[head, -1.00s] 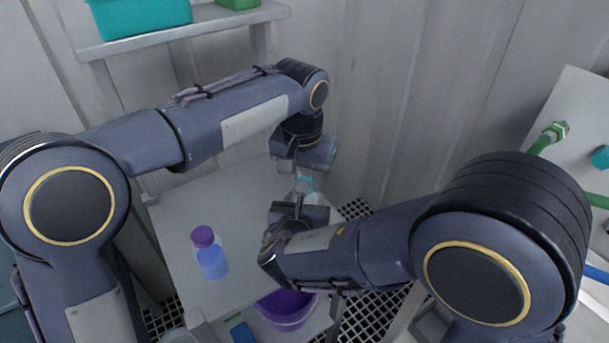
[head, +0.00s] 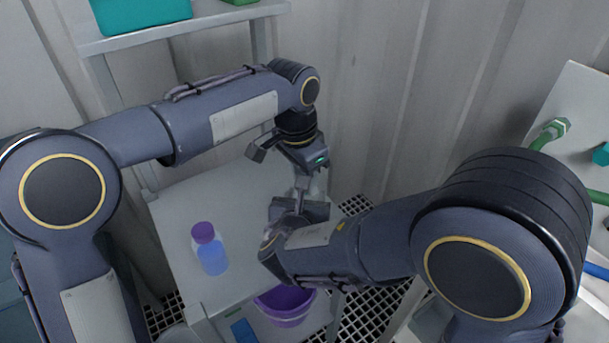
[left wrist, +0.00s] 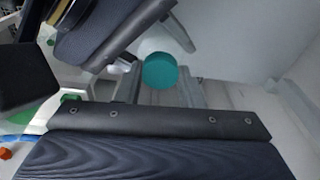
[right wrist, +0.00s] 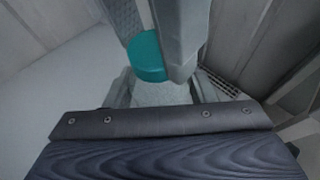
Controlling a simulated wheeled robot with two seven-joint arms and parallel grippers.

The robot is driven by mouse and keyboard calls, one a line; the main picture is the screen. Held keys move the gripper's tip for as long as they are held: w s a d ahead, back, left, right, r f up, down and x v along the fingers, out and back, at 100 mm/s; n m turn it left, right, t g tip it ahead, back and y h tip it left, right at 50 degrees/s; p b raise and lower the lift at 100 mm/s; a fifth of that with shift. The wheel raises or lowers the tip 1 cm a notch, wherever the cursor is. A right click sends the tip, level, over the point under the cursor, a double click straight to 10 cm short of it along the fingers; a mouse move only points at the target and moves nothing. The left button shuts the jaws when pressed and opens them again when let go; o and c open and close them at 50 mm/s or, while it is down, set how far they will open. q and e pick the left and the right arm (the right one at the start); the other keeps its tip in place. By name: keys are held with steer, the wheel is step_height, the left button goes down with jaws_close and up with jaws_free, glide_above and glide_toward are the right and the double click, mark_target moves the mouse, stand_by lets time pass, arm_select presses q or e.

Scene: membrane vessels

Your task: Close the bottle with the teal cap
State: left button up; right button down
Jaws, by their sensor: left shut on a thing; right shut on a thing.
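The teal cap (left wrist: 160,71) sits between the fingers of my left gripper (head: 302,180), which is shut on it and points down. In the right wrist view the cap (right wrist: 147,56) is directly above a pale, clear bottle (right wrist: 160,93), touching or nearly touching its top. I cannot tell whether it is fully seated. My right gripper (head: 298,208) is shut on this bottle below the left gripper, coming in from the right. In the head view the grippers hide most of the bottle and the cap.
A blue bottle with a purple cap (head: 209,248) stands on the grey table (head: 185,215), left of the grippers. A purple bucket (head: 285,306) is lower down, near a blue object (head: 243,331). A teal bin (head: 140,14) is on the shelf behind. The corrugated wall is close behind the grippers.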

arm_select(q)
steer(key=o, duration=1)
steer(key=shift+r, duration=2.25)
steer(key=shift+c, duration=0.3)
